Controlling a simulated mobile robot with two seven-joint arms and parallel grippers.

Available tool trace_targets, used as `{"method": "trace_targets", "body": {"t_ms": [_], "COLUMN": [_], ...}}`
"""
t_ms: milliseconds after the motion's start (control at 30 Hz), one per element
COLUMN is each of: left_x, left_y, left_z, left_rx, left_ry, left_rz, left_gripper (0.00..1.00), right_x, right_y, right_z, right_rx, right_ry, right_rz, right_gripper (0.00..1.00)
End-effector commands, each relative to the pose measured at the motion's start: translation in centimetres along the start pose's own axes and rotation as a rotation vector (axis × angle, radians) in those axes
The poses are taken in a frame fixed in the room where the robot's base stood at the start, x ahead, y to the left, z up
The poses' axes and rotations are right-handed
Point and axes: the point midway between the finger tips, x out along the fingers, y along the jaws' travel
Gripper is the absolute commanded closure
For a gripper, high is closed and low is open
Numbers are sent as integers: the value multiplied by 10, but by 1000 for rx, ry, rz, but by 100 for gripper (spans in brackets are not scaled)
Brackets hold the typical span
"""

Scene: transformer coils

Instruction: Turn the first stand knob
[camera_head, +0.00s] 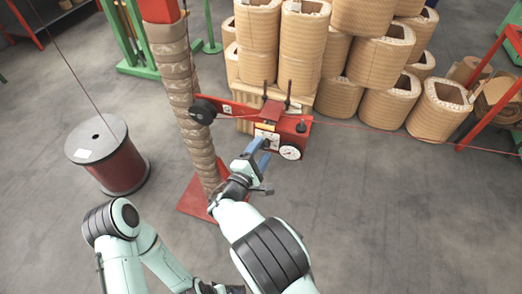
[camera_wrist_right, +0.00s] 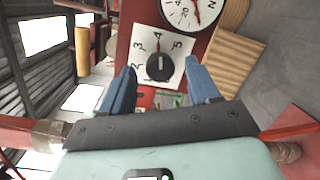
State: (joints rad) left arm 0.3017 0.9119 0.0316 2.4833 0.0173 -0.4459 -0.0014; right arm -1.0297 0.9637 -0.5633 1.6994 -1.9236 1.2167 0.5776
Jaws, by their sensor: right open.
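The stand knob (camera_wrist_right: 159,67) is a black round knob on a white numbered plate (camera_wrist_right: 183,48) in the right wrist view. In the head view my right gripper (camera_head: 263,152) is in front of the red stand unit (camera_head: 284,126), partly covering the plate. My left arm is folded at the lower left, its gripper barely visible at the bottom edge.
A round white gauge (camera_wrist_right: 193,8) sits beside the knob plate. A wrapped post (camera_head: 190,95) stands left of my right gripper. A wire runs from the stand unit to the right. A red drum (camera_head: 122,170) stands left; stacked coils (camera_head: 345,60) fill the back.

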Motion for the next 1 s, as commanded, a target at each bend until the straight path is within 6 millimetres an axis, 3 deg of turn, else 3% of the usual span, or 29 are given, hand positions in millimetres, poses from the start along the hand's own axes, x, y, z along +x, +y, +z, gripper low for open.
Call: {"method": "trace_targets", "body": {"t_ms": [533,700,1000], "left_x": [-6,-6,-6], "left_y": [2,2,2], "left_z": [8,8,8], "left_rx": [1,1,1], "left_ry": [-20,-21,-21], "left_rz": [0,-1,-1], "left_gripper": [5,5,5], "right_x": [-110,-125,-128], "right_y": [0,0,0], "right_z": [0,0,0], "right_rx": [-1,0,0], "right_ry": [4,2,1], "right_rz": [1,0,-1], "right_gripper": [39,39,39]}}
